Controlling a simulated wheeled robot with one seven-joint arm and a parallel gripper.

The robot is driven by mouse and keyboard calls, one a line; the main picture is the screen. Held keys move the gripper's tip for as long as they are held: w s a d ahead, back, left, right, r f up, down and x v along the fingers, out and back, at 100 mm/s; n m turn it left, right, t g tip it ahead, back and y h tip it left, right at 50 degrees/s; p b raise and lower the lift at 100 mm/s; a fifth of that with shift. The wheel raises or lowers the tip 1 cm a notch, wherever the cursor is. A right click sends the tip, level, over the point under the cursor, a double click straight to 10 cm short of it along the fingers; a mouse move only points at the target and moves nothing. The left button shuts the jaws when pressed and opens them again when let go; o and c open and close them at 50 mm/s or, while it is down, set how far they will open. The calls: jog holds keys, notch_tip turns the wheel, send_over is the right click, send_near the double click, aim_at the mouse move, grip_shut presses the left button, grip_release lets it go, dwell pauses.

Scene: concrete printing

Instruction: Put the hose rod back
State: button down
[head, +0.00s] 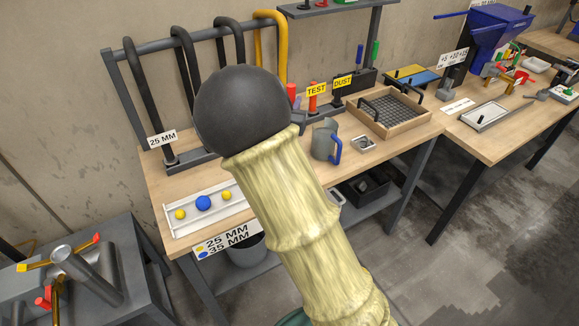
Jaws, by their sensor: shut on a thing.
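A grey rack (118,85) stands at the back left of the wooden bench (160,170). Several black hoses hang over it, one at the left (143,92) above a "25 MM" label (162,139). A yellow hose (284,48) hangs at the rack's right end. My arm, a pale ribbed sleeve with a dark ball at its upper end, crosses the middle of the view and covers part of the rack base. My gripper is not visible, and I cannot tell what it holds. I cannot pick out the hose rod with certainty.
A white tray (178,226) with yellow and blue balls lies at the bench's front left. A grey jug (323,140) and a wooden-framed sieve (428,127) stand to the right. A grey cart (125,245) with metal pipes is at lower left. Floor is clear at lower right.

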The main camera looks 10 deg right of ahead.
notch_tip(320, 180, down, 6)
jog(key=shift+f, duration=0.15)
jog(key=shift+a, duration=0.1)
jog(key=shift+w+f, duration=0.15)
jog(key=shift+f, duration=1.75)
jog(key=shift+r, duration=0.1)
jog(key=c, duration=1.3)
grip_release()
